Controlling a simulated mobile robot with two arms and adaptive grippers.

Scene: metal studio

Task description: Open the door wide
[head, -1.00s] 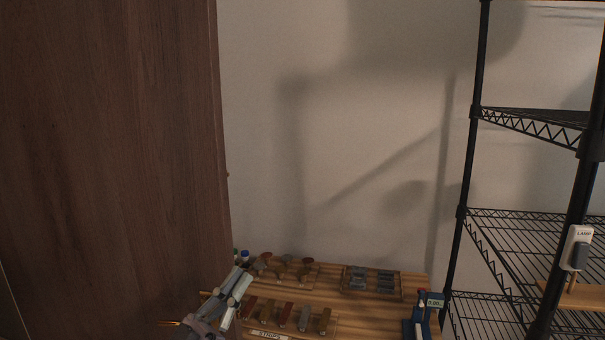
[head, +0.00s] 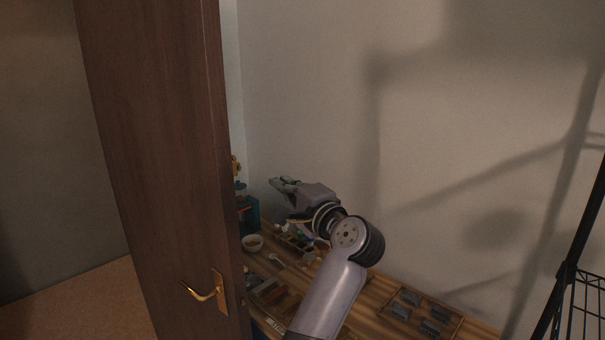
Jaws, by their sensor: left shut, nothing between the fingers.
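The dark brown wooden door (head: 160,130) stands ajar on the left in the head view, seen at an angle with its narrow edge towards me. Its brass lever handle (head: 204,291) is low on the door face, near that edge. My left gripper (head: 281,187) is to the right of the door, above the workbench. It is shut and empty, pointing left, with a visible gap between it and the door edge. My right gripper is not in view.
The wooden workbench (head: 375,292) behind the door carries a white bowl (head: 252,243), small tools and a tray of grey blocks (head: 422,312). A black wire rack (head: 566,285) stands at right. Left of the door is open tan floor (head: 75,303).

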